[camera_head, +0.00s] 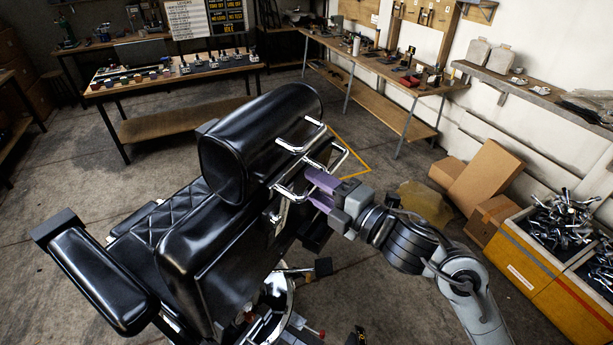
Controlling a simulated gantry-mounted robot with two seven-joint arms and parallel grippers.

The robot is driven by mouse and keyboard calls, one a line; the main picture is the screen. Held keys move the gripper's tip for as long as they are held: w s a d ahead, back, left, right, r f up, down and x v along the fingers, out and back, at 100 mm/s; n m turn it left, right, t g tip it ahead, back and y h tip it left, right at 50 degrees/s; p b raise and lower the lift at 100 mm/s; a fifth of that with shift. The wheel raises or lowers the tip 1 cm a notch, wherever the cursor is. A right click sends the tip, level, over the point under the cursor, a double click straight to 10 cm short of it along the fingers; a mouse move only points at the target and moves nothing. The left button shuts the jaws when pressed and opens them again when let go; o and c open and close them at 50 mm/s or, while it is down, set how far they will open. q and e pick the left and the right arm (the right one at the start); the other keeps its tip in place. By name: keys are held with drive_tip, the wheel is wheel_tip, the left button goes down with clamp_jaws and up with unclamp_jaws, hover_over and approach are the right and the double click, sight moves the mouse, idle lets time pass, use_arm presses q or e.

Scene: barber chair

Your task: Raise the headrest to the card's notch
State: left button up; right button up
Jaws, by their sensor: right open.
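The black headrest (262,138) sits on top of the barber chair's backrest (225,255), with a small gap of height between them hard to judge from here. Chrome handles (300,135) stick out from the headrest's rear side. My right gripper (312,188) has purple fingers and is open at the lower chrome bars behind the headrest; I cannot tell whether it touches them. The notched post is mostly hidden by the gripper and bars. I cannot make out the task's card for certain. A board with writing (205,17) stands at the back. My left gripper is not in view.
The chair's padded armrest (100,280) is at the lower left. Workbenches with tools (180,75) stand behind. Cardboard boxes (485,180) and a yellow crate of metal parts (545,285) are at the right. Floor left of the chair is clear.

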drive_tip(key=shift+x, duration=1.55)
drive_tip(key=shift+c, duration=0.2)
clamp_jaws()
